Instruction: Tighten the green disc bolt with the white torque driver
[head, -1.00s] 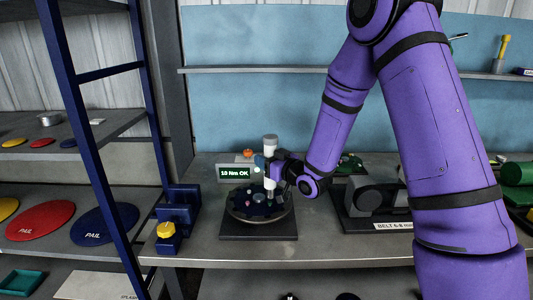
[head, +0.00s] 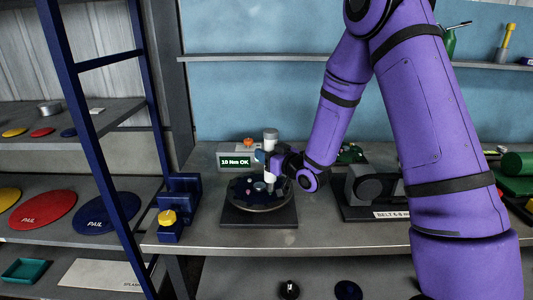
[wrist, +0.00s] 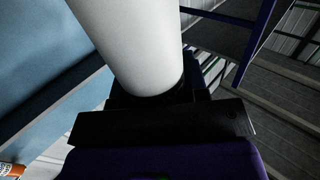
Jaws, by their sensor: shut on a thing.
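My gripper (head: 271,163) is shut on the white torque driver (head: 270,136), which stands upright above the dark disc (head: 245,195) on its square base plate. In the wrist view the white body of the driver (wrist: 130,40) rises close in front of the dark jaws (wrist: 160,120). A small display (head: 236,161) behind the disc reads "10 Nm OK". The driver's lower end is over the right part of the disc; I cannot tell whether it touches a bolt. A pinkish bolt shows on the disc; the green bolt is not clearly visible.
A blue block with a yellow knob (head: 167,217) stands left of the disc at the bench edge. A dark belt unit (head: 375,192) stands right. A blue rack post (head: 92,130) rises at left. The front strip of bench (head: 300,238) is clear.

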